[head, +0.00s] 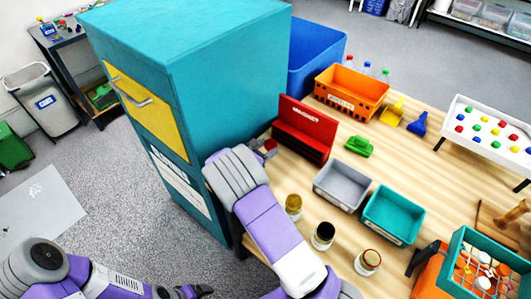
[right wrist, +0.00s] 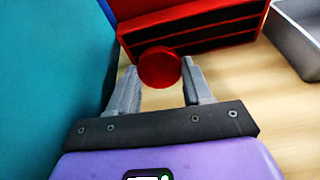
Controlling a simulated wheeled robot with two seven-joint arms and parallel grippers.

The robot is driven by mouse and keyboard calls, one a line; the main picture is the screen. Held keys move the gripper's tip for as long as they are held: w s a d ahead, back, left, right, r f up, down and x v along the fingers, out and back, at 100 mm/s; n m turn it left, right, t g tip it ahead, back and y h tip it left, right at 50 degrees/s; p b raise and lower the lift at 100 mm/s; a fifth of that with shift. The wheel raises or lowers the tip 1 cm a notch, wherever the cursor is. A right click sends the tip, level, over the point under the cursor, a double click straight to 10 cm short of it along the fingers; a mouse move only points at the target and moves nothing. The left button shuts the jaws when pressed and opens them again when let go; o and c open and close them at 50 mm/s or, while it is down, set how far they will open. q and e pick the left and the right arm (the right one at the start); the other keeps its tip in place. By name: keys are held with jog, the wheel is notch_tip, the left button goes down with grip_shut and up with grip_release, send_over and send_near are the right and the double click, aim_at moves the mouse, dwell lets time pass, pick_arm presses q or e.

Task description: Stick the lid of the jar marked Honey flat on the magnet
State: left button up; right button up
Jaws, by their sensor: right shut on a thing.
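My right gripper (head: 264,149) is shut on a round red lid (right wrist: 160,67), held between its two fingertips in the right wrist view. The lid faces the red magnet block (head: 312,130), labelled MAGNET, which shows just beyond it in the right wrist view (right wrist: 190,32). Whether lid and block touch, I cannot tell. Three jars stand on the table: an amber one (head: 293,207), a dark one (head: 322,236) and one with a reddish rim (head: 367,262). Their labels cannot be read. My left gripper (head: 192,291) is low at the bottom edge, its jaws unclear.
A tall teal cabinet (head: 215,70) stands close left of my right gripper. A grey bin (head: 342,187) and a teal bin (head: 393,215) sit right of the magnet block. A green piece (head: 358,146) and an orange crate (head: 350,92) are behind. Bare wood lies around the jars.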

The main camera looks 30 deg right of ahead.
jog(key=shift+w+d+f+b, duration=0.3)
jog(key=shift+d+f+b, duration=0.25)
jog(key=shift+d, duration=0.1)
jog(key=shift+w+d+f+b, duration=0.25)
jog(key=shift+d+f+b, duration=0.25)
jog(key=shift+d, duration=0.15)
jog(key=shift+w+d+f+b, duration=0.3)
jog(key=shift+d+f+b, duration=0.15)
jog(key=shift+d+f, duration=0.15)
jog(key=shift+w+d+r, duration=0.1)
jog(key=shift+w+d, duration=0.15)
jog(key=shift+d, duration=0.35)
jog(key=shift+w+d+r, duration=0.1)
jog(key=shift+w+d, duration=0.15)
jog(key=shift+d, duration=0.3)
jog(key=shift+d, duration=0.15)
jog(key=o, duration=1.2)
jog(key=shift+c, duration=0.2)
jog(key=shift+s+a+p, duration=0.2)
jog(key=shift+s+a, duration=0.35)
jog(key=shift+a, duration=0.85)
jog(key=shift+s+a+p, duration=0.25)
jog(key=shift+s+a, duration=0.35)
jog(key=shift+a, duration=0.8)
jog(key=shift+s+a+p, duration=0.2)
jog(key=shift+s+a, duration=0.35)
jog(key=shift+a, duration=0.85)
